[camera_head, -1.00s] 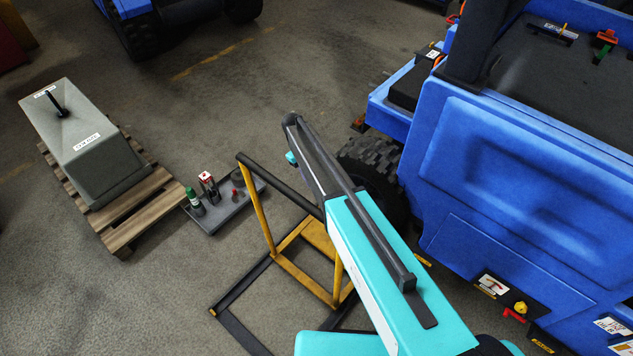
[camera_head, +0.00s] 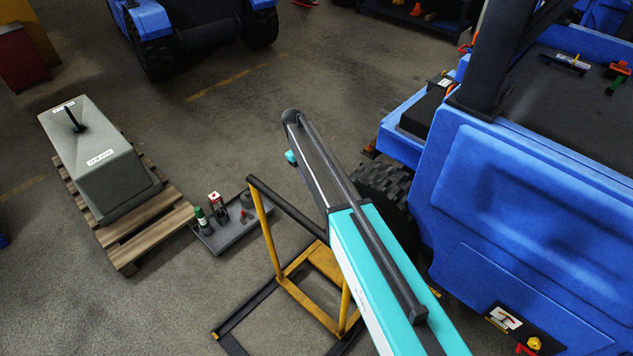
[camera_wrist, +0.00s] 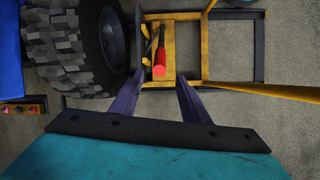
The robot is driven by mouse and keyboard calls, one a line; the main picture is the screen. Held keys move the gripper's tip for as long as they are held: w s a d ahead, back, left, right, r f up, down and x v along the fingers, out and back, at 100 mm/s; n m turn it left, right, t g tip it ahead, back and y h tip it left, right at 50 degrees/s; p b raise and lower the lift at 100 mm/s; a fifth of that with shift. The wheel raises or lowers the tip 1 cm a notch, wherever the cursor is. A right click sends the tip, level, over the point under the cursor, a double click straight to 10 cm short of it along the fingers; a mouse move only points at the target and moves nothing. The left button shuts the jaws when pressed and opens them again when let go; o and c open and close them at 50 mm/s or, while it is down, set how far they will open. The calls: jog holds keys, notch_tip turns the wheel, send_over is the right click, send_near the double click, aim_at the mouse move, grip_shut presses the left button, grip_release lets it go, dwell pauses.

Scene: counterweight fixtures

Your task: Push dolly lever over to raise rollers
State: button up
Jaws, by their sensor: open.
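The dolly is a yellow and black frame on the floor beside the blue vehicle's wheel. In the head view its yellow frame (camera_head: 304,303) stands below my arm, with a black bar (camera_head: 288,208) at the top. In the wrist view the dolly's yellow frame (camera_wrist: 187,40) lies ahead of my gripper, and the lever's red grip (camera_wrist: 159,63) shows over it. My gripper (camera_wrist: 160,80) is open and empty, its dark fingers apart on either side of the red grip in the picture. I cannot tell the height between them. The lever is not visible in the head view.
A tyre (camera_wrist: 68,45) is close left of the fingers in the wrist view. The blue vehicle (camera_head: 520,220) fills the right. A grey weight (camera_head: 95,160) sits on a wooden pallet (camera_head: 133,240) at left. A grey tray (camera_head: 236,230) holds bottles. Open floor lies between.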

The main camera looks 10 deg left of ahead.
jog(key=shift+s+d+f, duration=0.1)
jog(key=shift+d, duration=0.15)
jog(key=c, duration=1)
jog(key=shift+s+d, duration=0.15)
jog(key=shift+d, duration=0.15)
grip_shut()
jog(key=s+d+f+m+t+y, duration=0.1)
jog(key=s+d+f+m+y, duration=0.15)
jog(key=s+d, duration=0.85)
jog(key=s+d+f+m+y, duration=0.1)
jog(key=s+d+m, duration=0.3)
jog(key=s+d, duration=0.7)
jog(key=s+d+f+g, duration=0.1)
jog(key=s+f, duration=0.4)
jog(key=s, duration=0.4)
jog(key=s+d+f+m+g, duration=0.1)
jog(key=s+d+f, duration=0.1)
jog(key=s+f, duration=0.4)
jog(key=s+d+f+m+g, duration=0.1)
jog(key=s+f, duration=0.4)
jog(key=s, duration=0.7)
jog(key=shift+s+d+f+g, duration=0.2)
jog(key=shift+s+d+g, duration=0.15)
jog(key=shift+g, duration=0.25)
